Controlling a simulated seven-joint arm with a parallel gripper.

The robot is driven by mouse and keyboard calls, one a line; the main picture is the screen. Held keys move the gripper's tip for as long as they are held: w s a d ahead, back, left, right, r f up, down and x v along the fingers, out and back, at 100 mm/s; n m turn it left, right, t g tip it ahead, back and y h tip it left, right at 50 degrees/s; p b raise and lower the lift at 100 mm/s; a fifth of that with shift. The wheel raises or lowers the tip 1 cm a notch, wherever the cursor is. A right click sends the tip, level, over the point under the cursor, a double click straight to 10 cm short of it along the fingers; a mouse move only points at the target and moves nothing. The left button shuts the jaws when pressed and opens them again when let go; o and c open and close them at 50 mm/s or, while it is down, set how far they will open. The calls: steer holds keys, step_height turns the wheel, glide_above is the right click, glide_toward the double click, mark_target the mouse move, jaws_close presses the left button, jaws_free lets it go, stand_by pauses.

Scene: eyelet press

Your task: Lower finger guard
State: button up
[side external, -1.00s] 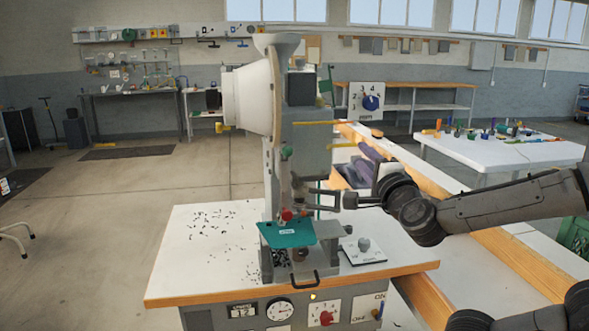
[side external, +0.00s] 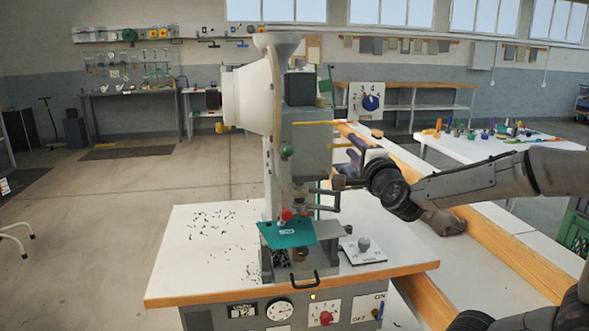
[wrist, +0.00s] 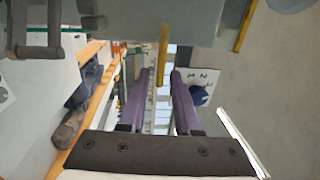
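The teal finger guard (side external: 287,233) is a plate slanting at the front of the eyelet press (side external: 308,150), over the work area. A red knob (side external: 286,214) sits just above it. My gripper (side external: 349,163) is to the right of the press and above the guard, apart from it. In the wrist view my gripper (wrist: 159,78) shows two purple fingers apart with nothing between them. A yellow bar (wrist: 163,50) of the press shows just beyond the fingertips; I cannot tell whether they touch. The guard is not seen in the wrist view.
A dark U-shaped handle (side external: 327,200) sticks out right of the press, below my gripper; it also shows in the wrist view (wrist: 37,52). A small plate with a knob (side external: 363,249) lies on the white bench (side external: 205,265). The bench's left side holds only scattered dark bits.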

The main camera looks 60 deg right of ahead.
jaws_close()
steer(key=shift+s+a, duration=0.1)
